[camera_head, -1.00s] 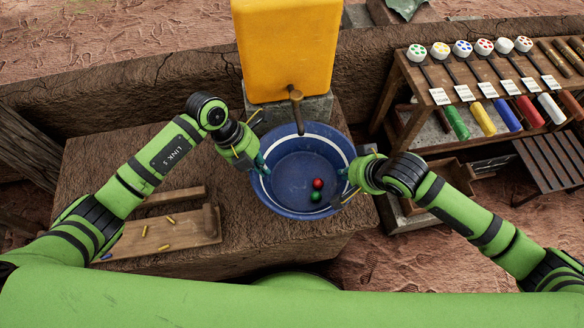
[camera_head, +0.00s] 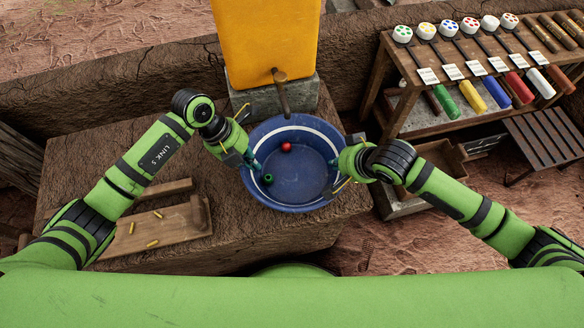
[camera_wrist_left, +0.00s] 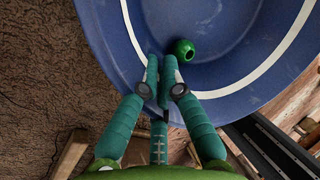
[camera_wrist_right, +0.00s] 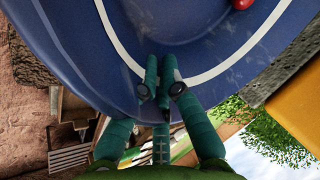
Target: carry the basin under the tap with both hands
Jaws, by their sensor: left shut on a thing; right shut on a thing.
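The blue basin (camera_head: 299,178) with a white ring inside hangs between my two grippers, over the front part of the mud ledge. My left gripper (camera_head: 249,161) is shut on its left rim, and the left wrist view shows the fingers (camera_wrist_left: 163,85) pinching the wall. My right gripper (camera_head: 336,163) is shut on its right rim, as the right wrist view shows (camera_wrist_right: 160,85). The tap (camera_head: 282,92) on the yellow tank (camera_head: 266,40) is just behind and above the basin's back rim.
The tank stands on a grey block (camera_head: 273,100). A wooden tray (camera_head: 160,232) with small yellow pieces lies on the ledge at left. A wooden rack (camera_head: 470,80) with brushes and coloured rolls stands at right, beside a slatted stool (camera_head: 548,142).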

